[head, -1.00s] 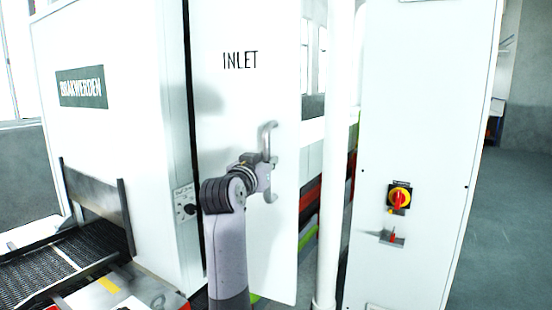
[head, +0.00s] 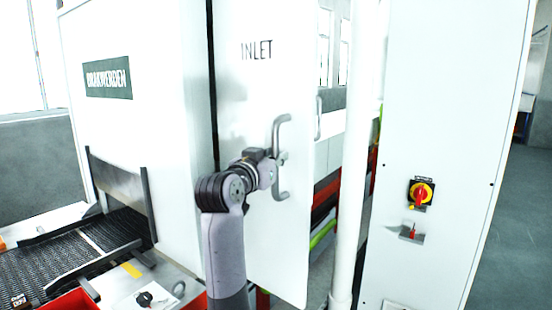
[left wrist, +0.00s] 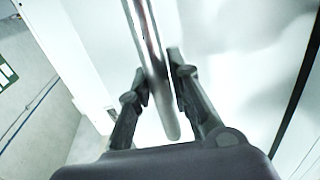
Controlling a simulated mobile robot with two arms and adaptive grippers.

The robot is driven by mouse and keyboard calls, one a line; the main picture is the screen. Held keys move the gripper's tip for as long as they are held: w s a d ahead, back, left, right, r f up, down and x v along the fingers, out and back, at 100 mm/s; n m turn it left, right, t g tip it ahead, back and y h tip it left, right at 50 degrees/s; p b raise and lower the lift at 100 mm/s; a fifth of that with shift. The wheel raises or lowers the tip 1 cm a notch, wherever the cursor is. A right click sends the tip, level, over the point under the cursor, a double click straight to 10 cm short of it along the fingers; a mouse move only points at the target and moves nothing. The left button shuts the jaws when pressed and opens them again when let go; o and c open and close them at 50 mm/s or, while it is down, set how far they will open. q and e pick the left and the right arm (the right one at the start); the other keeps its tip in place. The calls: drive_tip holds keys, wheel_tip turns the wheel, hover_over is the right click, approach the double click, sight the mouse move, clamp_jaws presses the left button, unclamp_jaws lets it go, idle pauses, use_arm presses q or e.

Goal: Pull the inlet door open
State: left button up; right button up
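The inlet door (head: 257,100) is a tall white panel marked INLET in the head view. A dark gap runs down its left side, and its right edge stands out in front of the machine parts behind it. Its grey bow handle (head: 282,125) sits near the right edge. My left gripper (head: 278,170) is at the lower half of this handle. In the left wrist view the handle bar (left wrist: 148,45) passes between the two fingers (left wrist: 158,78), which lie close against it on both sides. My right gripper is in neither view.
A white pipe (head: 350,180) and a white cabinet (head: 455,110) with a red-yellow switch (head: 421,194) stand right of the door. A mesh belt (head: 60,265) runs at the lower left. Grey floor (head: 510,220) is clear at far right.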

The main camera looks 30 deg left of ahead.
use_arm(q)
drive_tip(key=o, duration=0.3)
drive_tip(key=shift+o, duration=0.2)
drive_tip(key=s+d, duration=0.2)
drive_tip(key=s, duration=1)
drive_tip(key=shift+w+f, duration=0.1)
